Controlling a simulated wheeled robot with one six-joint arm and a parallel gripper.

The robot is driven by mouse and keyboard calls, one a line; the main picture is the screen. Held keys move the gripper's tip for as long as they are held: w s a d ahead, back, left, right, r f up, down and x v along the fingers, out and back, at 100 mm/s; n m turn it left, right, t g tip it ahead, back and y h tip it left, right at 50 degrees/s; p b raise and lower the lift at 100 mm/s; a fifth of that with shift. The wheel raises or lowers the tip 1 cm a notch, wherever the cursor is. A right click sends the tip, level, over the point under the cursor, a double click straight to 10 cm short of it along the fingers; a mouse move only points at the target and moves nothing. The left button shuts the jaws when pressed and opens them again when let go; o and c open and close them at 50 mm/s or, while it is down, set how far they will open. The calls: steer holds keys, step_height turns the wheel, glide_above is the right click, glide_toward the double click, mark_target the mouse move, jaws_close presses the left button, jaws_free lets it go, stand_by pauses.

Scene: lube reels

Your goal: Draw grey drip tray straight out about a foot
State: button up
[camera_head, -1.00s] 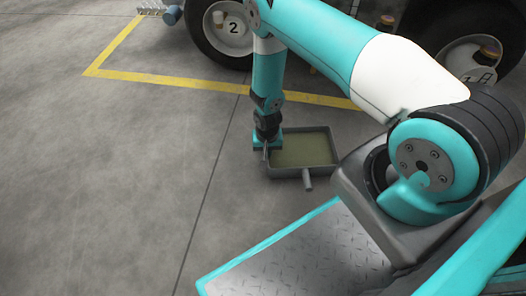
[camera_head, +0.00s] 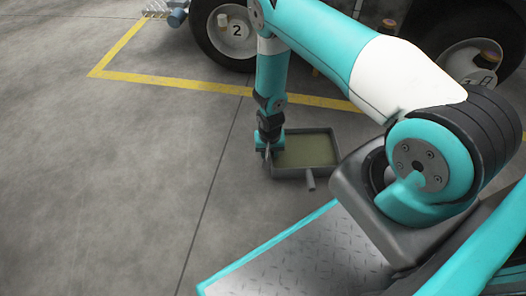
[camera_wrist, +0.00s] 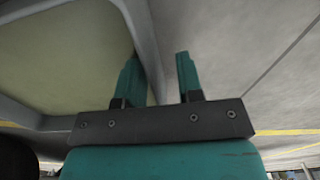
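The grey drip tray (camera_head: 290,172) lies on the floor in front of the vehicle, with murky greenish liquid in it and a short grey handle (camera_head: 311,181) on its near side. My gripper (camera_head: 267,156) is down at the tray's left wall in the head view. In the wrist view my gripper (camera_wrist: 160,78) has its two teal fingers apart, one on the inner side of the tray wall (camera_wrist: 146,40) and one outside. A gap shows between the wall and the outer finger; whether the inner finger touches is unclear.
A parked vehicle's wheel marked 2 (camera_head: 233,30) and another wheel (camera_head: 474,62) stand behind the tray. A yellow floor line (camera_head: 170,80) runs between. The concrete floor left of the tray is clear. My base plate is close in front.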

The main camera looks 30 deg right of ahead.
steer(key=r+p, duration=0.4)
steer(key=r, duration=0.1)
steer(key=r+p, duration=0.2)
steer(key=shift+w+d+r, duration=0.1)
steer(key=shift+d+r, duration=0.15)
steer(key=shift+d, duration=0.05)
steer(key=shift+w+a+f, duration=0.1)
steer(key=shift+a, duration=0.05)
